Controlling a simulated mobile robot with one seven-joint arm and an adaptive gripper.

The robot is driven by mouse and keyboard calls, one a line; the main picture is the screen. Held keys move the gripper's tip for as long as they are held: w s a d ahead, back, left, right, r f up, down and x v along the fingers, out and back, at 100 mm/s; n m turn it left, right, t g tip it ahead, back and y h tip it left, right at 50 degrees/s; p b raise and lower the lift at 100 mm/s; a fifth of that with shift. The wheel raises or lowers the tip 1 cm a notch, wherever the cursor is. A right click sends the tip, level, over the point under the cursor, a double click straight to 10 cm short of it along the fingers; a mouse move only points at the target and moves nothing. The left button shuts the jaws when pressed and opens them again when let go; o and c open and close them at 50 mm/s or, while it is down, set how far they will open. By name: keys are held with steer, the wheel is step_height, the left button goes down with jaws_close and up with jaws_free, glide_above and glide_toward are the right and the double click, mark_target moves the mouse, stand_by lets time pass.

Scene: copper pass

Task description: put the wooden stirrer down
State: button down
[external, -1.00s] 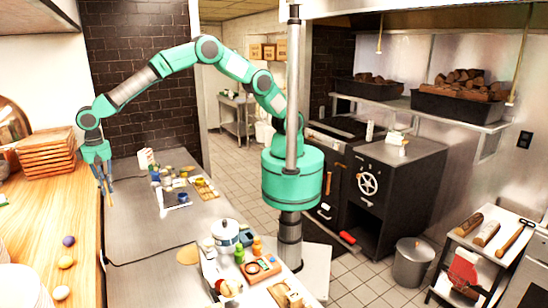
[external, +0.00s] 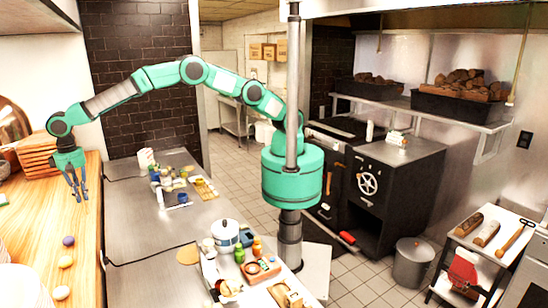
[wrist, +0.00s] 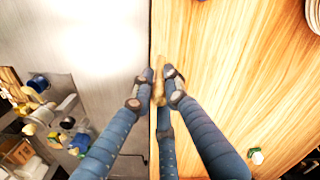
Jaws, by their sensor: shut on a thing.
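My gripper (external: 77,197) hangs pointing down over the wooden counter (external: 88,228) at the left of the external view. In the wrist view my gripper (wrist: 160,88) is shut on the wooden stirrer (wrist: 158,75), a tan piece held between the blue fingertips. Much of the stirrer is hidden by the fingers. It sits over the seam between the steel counter (wrist: 85,35) and the wooden counter (wrist: 235,70). The stirrer is too small to make out in the external view.
Several small jars and items crowd a tray (external: 180,206) on the steel counter. Wooden crates (external: 38,155) stand at the back of the wooden counter. Eggs (external: 66,262) and pale plates (external: 15,285) are nearer the front. The wood beside my gripper is mostly bare.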

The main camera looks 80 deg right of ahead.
steer(key=w+a+p, duration=0.1)
steer(key=w+a, duration=0.3)
steer(key=shift+w+a+f, duration=0.3)
steer(key=shift+w, duration=0.05)
stand_by(0.3)
steer(key=shift+f, duration=1.75)
steer(key=shift+f, duration=0.1)
steer(key=c, duration=1.7)
jaws_free()
steer(key=shift+c, duration=0.2)
step_height(320, 180, up, 12)
